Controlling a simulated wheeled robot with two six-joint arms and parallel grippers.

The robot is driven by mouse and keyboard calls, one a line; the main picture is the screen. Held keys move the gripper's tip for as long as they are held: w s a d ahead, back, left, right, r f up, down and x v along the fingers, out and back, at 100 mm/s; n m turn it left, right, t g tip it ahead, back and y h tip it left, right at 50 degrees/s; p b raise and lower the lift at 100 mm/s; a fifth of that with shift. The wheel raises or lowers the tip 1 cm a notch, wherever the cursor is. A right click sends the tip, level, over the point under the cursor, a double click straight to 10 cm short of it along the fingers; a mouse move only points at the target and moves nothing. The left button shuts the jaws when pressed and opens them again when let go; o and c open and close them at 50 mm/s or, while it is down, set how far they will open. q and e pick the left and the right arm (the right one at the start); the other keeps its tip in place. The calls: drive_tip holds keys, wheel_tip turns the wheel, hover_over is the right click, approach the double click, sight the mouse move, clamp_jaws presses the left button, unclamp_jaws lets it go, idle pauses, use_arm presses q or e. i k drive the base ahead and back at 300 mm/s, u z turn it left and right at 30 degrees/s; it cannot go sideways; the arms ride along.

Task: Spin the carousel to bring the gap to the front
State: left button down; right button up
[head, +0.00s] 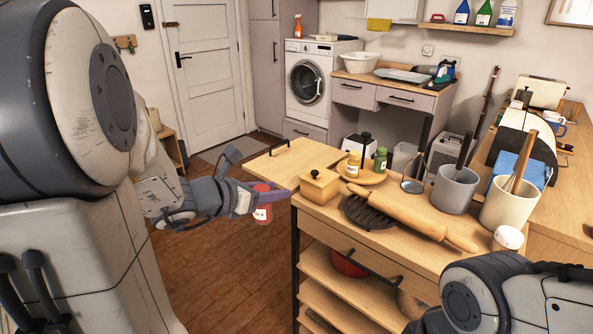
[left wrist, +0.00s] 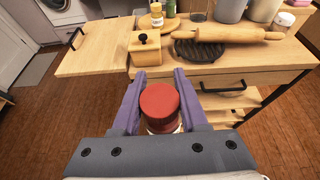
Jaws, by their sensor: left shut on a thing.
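The carousel is a round wooden turntable (head: 369,179) on the wooden counter. A yellow jar (head: 353,165) stands on its left side and a green jar (head: 380,160) on its right rear. Bare wood shows at its front, between the two jars. My left gripper (head: 262,198) is shut on a red-capped jar (head: 263,214), held upright in the air off the counter's left edge, apart from the carousel. In the left wrist view the jar's red cap (left wrist: 160,100) sits between the purple fingers. My right arm shows at the lower right, but its gripper is out of view.
A wooden box with a knob (head: 319,187) stands between my left gripper and the carousel. Utensil crocks (head: 456,190) stand to the right. A board-like leaf (head: 288,160) extends left.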

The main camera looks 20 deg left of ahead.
sight(366, 176)
drive_tip(key=i, duration=0.9)
